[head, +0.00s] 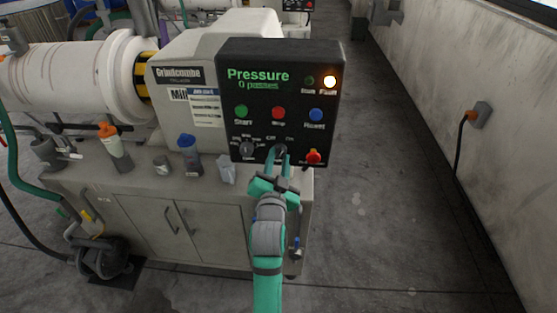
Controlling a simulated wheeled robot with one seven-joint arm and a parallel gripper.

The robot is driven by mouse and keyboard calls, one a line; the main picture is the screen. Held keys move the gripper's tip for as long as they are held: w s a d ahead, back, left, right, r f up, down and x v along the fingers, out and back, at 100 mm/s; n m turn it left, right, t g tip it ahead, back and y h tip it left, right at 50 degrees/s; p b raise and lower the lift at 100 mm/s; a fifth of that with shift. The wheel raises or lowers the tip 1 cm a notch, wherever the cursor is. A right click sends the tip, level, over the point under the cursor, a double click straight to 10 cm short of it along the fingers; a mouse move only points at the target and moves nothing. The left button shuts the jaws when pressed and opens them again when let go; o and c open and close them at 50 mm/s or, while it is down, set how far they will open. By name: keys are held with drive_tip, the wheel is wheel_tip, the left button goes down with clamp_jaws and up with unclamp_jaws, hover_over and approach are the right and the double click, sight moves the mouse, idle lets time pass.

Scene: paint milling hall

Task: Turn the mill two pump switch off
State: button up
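A black control panel (331,120) stands on the mill's bench and reads "Pressure 0 passes" in green. The fault lamp (329,82) glows amber and the run lamp (309,81) is dark. In its bottom row are a left rotary knob (247,150), a middle rotary switch (279,150) with small "Off" and "On" marks above, and a red emergency stop (313,157). My gripper (279,160) is in front of the middle switch, fingers parted to either side of it. The fingers partly hide the switch; I cannot tell its setting or whether they touch it.
Green start (241,111), red stop (278,113) and blue reset (316,115) buttons sit above. The floor (390,190) to the right is clear.

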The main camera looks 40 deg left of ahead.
clamp_jaws()
drive_tip(key=shift+n, duration=0.4)
drive_tip(key=n, duration=0.5)
drive_tip(key=shift+n, duration=0.3)
drive_tip(key=n, duration=0.5)
drive_tip(key=shift+n, duration=0.3)
drive_tip(key=shift+o, duration=0.7)
unclamp_jaws()
